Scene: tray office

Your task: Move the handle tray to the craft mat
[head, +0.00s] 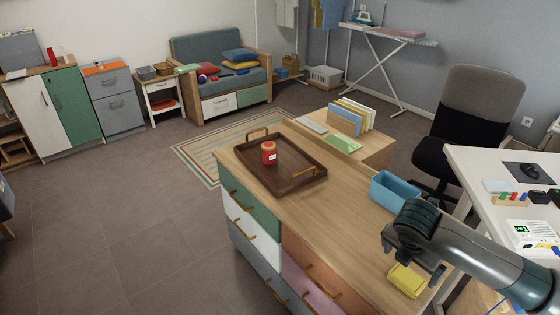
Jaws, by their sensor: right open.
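The handle tray (290,161) is dark brown wood with two light handles. It lies flat near the far left end of the wooden dresser top, and a red jar (268,153) with a white label stands on it. My right gripper (412,263) is open and empty at the near right end of the dresser top, just above a yellow block-like thing (405,281). It is well to the right of the tray and apart from it. My left gripper is not in view.
A blue open bin (393,191) stands on the dresser between tray and gripper. Beyond are a low wooden unit with folders (352,117), a dark chair (470,125) and a white desk (480,165) with small items. The dresser middle (325,210) is bare.

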